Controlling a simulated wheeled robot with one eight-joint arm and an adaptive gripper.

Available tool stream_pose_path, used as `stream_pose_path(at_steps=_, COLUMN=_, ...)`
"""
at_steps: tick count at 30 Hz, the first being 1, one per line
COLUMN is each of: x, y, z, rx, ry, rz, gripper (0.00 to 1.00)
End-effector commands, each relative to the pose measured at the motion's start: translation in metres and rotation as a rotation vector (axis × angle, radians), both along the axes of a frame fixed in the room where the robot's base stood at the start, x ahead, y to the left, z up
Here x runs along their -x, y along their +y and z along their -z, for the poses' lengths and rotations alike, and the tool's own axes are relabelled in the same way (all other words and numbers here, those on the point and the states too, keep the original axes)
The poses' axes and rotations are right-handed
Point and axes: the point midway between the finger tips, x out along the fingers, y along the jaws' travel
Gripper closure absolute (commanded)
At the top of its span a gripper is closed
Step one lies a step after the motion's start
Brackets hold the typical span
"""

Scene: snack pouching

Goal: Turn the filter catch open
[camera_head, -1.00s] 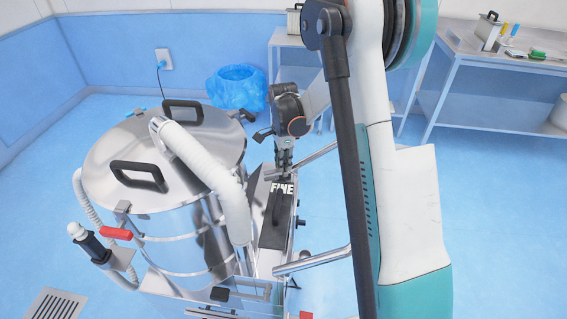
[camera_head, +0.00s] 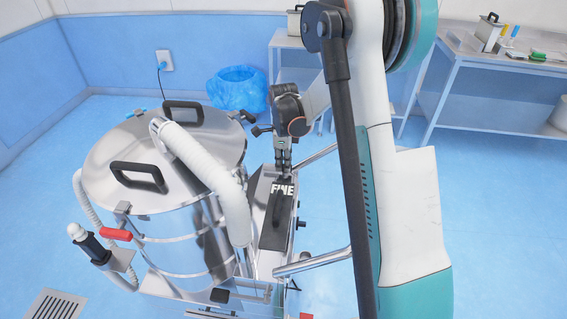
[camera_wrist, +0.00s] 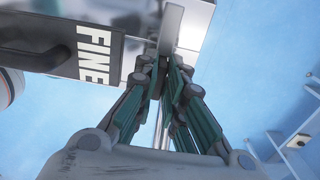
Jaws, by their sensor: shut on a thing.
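The filter box is a metal housing with a black panel marked FINE (camera_head: 277,222), standing right of the large steel drum. The panel and its white lettering also show at the upper left of the wrist view (camera_wrist: 52,38). My gripper (camera_head: 284,172) points down at the far end of the box. In the wrist view my gripper (camera_wrist: 165,62) has its fingertips drawn together on the catch, a flat metal strip (camera_wrist: 173,22) at the box's end. The fingers hide the part they hold, so I cannot tell how far the catch is turned.
The steel drum (camera_head: 105,158) with black handles and a white hose (camera_head: 205,170) stands close left of the box. A metal tube (camera_head: 315,260) juts out at right. A blue-lined bin (camera_head: 238,88) and steel tables (camera_head: 492,62) are farther back.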

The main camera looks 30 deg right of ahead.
Motion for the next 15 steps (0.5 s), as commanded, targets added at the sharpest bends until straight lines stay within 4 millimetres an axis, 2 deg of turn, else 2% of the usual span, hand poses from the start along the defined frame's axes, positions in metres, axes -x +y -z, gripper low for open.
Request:
stream_pose_path(at_steps=6, x=-0.0006, y=-0.0007, z=-0.0005, rx=0.001, ry=-0.002, rz=0.003, gripper=1.0)
stream_pose_path(at_steps=7, x=-0.0006, y=-0.0007, z=-0.0005, rx=0.001, ry=-0.002, rz=0.003, gripper=0.88)
stream_pose_path(at_steps=8, x=-0.0006, y=-0.0007, z=-0.0005, rx=0.001, ry=-0.002, rz=0.003, gripper=0.82)
stream_pose_path(at_steps=15, x=-0.0004, y=-0.0004, z=-0.0003, rx=0.001, ry=-0.001, rz=0.001, gripper=0.82)
